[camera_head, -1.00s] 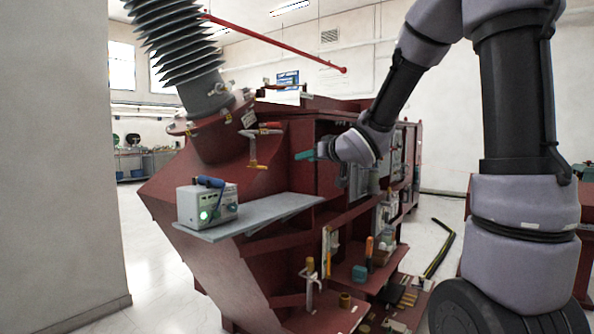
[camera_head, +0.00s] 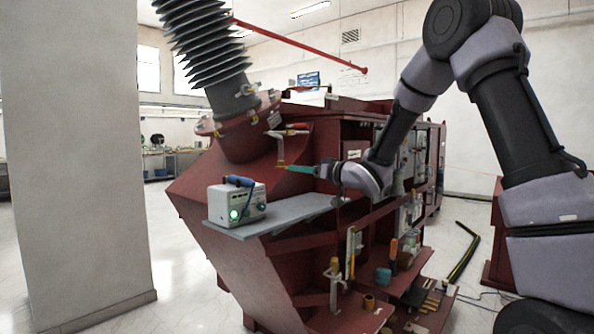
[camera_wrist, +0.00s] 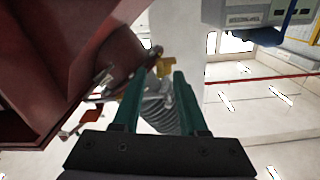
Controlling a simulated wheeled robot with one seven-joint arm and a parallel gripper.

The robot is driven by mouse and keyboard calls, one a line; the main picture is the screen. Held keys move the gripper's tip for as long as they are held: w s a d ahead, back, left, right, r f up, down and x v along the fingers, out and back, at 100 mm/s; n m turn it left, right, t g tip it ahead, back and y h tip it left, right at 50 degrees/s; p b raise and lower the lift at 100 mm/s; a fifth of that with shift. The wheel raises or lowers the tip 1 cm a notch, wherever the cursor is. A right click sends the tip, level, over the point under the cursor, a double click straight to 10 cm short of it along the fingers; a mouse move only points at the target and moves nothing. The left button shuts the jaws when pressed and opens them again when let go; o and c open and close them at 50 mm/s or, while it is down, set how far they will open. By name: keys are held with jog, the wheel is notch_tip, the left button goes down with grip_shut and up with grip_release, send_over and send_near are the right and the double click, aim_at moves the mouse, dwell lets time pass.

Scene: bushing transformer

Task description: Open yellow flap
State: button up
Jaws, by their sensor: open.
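My gripper (camera_head: 296,168) has teal fingers and points left in the head view, beside the dark red transformer housing. In the wrist view the two fingers of my gripper (camera_wrist: 164,76) stand apart with nothing clamped. A small yellow piece (camera_wrist: 165,67) shows between and just beyond the fingertips; contact cannot be told. In the head view a clamp with a red handle (camera_head: 299,126) and a yellowish lower part (camera_head: 281,160) sits by the bushing base, close to the fingertips. I cannot tell for sure which yellow piece is the flap.
A grey shelf (camera_head: 285,212) on the housing (camera_head: 225,185) holds a grey box device (camera_head: 236,203) with a green light, below my gripper. The ribbed bushing (camera_head: 205,55) rises at the upper left. Lower shelves hold several tools.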

jog(key=shift+x, duration=0.95)
grip_shut()
jog(key=shift+s, duration=0.1)
jog(key=s+a+m+t+h, duration=0.2)
jog(key=a+m+h, duration=0.2)
jog(key=m+h, duration=0.4)
jog(key=s+a+m+t+h, duration=0.3)
jog(key=m+h, duration=0.4)
jog(key=h, duration=0.7)
jog(key=shift+a+r+m, duration=0.15)
jog(key=shift+a+m, duration=0.25)
jog(key=shift+a, duration=0.05)
jog(key=shift+h, duration=0.3)
